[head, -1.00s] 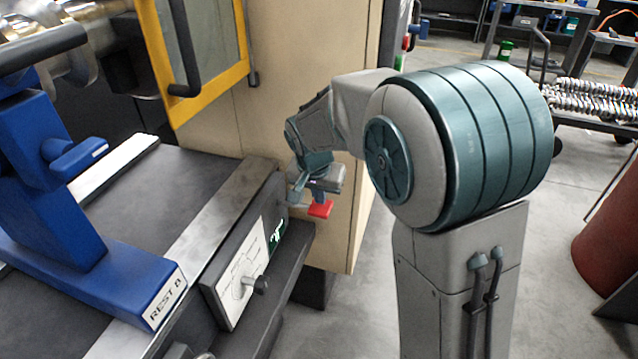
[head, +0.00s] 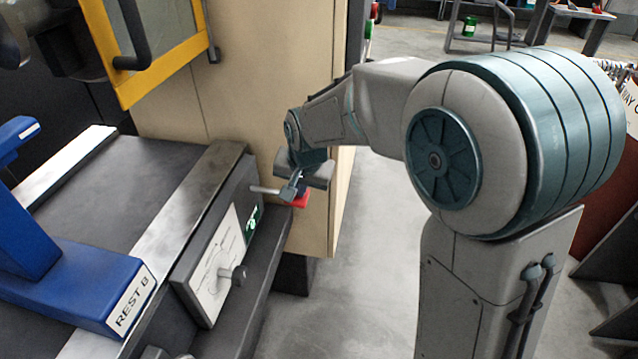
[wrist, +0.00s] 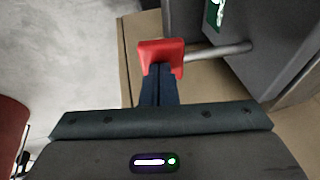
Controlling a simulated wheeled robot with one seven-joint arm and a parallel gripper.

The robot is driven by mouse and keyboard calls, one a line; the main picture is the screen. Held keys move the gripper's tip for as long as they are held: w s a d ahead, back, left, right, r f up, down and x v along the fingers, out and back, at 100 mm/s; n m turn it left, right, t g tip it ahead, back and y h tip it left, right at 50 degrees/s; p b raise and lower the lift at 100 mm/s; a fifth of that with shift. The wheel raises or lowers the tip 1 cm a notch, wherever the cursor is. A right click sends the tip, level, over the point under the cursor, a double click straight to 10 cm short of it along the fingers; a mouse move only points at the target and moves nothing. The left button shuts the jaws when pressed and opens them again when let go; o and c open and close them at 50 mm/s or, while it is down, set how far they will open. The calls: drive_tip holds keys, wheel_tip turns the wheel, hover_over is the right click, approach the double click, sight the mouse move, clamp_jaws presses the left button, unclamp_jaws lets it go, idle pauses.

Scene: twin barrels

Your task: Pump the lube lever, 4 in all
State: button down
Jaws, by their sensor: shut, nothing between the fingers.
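The lube lever is a grey rod (wrist: 218,50) with a red square end (wrist: 161,54), sticking out from the side of the dark machine bed. In the head view the rod (head: 264,190) leaves the bed beside a green label, and the red end (head: 300,200) is partly hidden by my gripper (head: 292,192). In the wrist view my gripper (wrist: 158,72) is shut, its dark fingertips together right at the red end. They overlap its lower edge; I cannot tell whether they touch it. Nothing shows between the fingers.
A plate with a small knob (head: 238,273) sits on the bed's side, nearer than the lever. A blue rest marked REST B (head: 75,285) stands on the bed. A beige cabinet (head: 265,90) rises behind the lever.

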wheel_tip(320, 180, down, 2)
drive_tip(key=shift+s+d+f+b, duration=0.1)
drive_tip(key=shift+f+b, duration=0.05)
drive_tip(key=shift+b, duration=0.25)
drive_tip(key=shift+f, duration=0.2)
drive_tip(key=shift+s, duration=0.1)
drive_tip(key=shift+f, duration=0.1)
drive_tip(key=d+p+v, duration=0.1)
drive_tip(key=p+v, duration=0.1)
drive_tip(key=v, duration=0.5)
drive_tip(key=d+p+v, duration=0.1)
drive_tip(key=p+v, duration=0.1)
drive_tip(key=v, duration=0.5)
drive_tip(key=shift+w+d, duration=0.3)
drive_tip(key=shift+w, duration=0.05)
idle(1.5)
